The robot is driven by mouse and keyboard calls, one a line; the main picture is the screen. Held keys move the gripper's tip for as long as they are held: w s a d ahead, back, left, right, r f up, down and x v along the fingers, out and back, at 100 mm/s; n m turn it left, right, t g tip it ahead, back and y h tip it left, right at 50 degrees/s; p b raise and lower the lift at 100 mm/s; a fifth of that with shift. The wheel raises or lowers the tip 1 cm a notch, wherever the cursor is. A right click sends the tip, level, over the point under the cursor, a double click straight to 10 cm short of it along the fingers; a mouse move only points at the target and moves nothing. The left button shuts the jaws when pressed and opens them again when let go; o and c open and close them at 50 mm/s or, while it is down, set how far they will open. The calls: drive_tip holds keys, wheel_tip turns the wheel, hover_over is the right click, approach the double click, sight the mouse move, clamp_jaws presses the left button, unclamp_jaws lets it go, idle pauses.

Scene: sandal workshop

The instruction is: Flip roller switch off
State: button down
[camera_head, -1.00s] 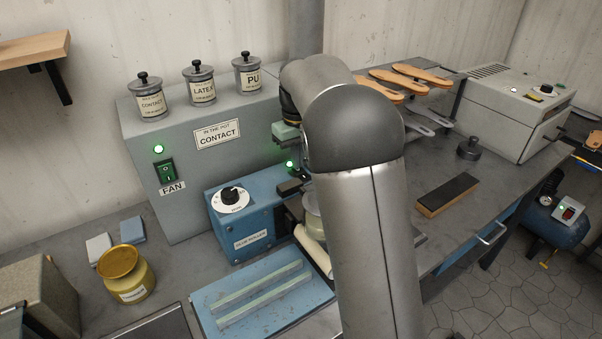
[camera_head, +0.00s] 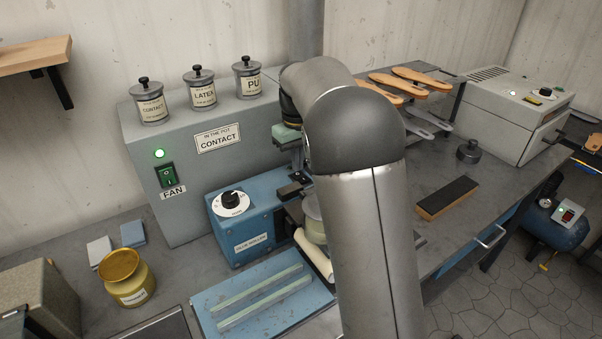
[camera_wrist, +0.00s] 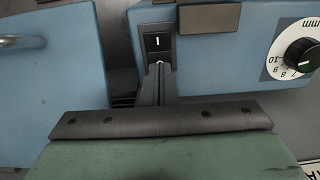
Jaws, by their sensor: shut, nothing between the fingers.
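The roller switch (camera_wrist: 157,42) is a small black rocker with a white mark, set in the blue roller machine (camera_wrist: 250,50). In the wrist view, my gripper (camera_wrist: 160,68) is shut and empty, its narrow fingertips at the near edge of the switch. I cannot tell whether they touch it. The head view shows the blue roller machine (camera_head: 245,225) with its white dial (camera_head: 231,203). There my gripper (camera_head: 299,170) points down at the machine's right end, below its green body. The switch is hidden in the head view by the machine and my arm.
A dark block (camera_wrist: 208,17) sits close beside the switch. The grey fan box (camera_head: 190,150) with a lit green lamp stands behind the machine, with several labelled jars on top. A glue jar (camera_head: 128,280) and a blue plate (camera_head: 262,300) lie in front.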

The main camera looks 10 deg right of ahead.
sight(298, 174)
wheel_tip(298, 174, up, 6)
drive_tip(key=p, duration=0.4)
drive_tip(key=shift+f, duration=0.2)
